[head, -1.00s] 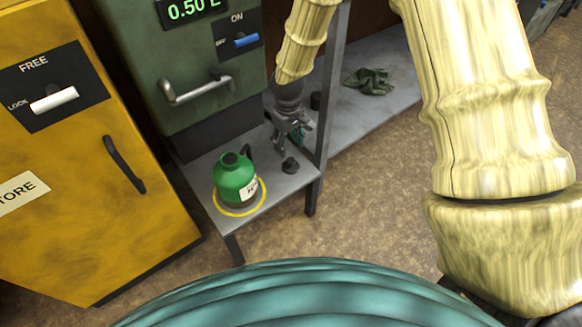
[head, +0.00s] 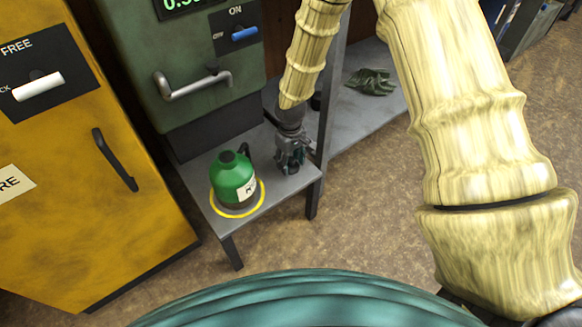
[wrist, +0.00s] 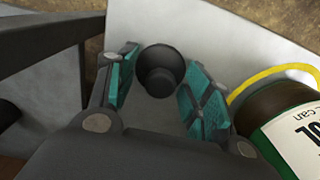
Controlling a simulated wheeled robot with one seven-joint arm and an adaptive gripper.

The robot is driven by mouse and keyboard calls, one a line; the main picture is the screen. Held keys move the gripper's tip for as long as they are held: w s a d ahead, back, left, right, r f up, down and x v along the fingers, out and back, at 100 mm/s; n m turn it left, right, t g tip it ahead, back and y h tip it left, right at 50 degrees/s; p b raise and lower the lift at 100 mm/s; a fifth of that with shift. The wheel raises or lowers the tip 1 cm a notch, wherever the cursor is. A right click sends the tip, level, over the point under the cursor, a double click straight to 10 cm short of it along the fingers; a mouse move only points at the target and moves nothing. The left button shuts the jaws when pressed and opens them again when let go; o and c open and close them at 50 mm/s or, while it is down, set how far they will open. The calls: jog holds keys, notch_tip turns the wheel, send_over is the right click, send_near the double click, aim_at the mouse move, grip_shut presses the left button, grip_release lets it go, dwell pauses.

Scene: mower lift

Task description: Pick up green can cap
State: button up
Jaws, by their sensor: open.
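The can cap (wrist: 161,68) is small, dark and knob-shaped. In the wrist view it stands on the pale grey shelf between my two fingers, with gaps visible at both sides. My gripper (head: 290,163) is open and low over the shelf, and its teal pads also show in the wrist view (wrist: 163,88). In the head view my gripper hides the cap. The green can (head: 234,180) stands upright to the left of my gripper, inside a yellow ring (head: 241,213). Its dark base and label show at the right of the wrist view.
The grey shelf (head: 280,196) has a dark post (head: 326,120) just right of my gripper. A green dispenser with a handle (head: 192,84) stands behind. A yellow cabinet (head: 90,225) is at left. A dark green cloth (head: 370,81) lies on the farther shelf.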

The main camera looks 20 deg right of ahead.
jog(key=c, duration=1)
jog(key=shift+r, duration=0.15)
jog(key=shift+c, duration=0.2)
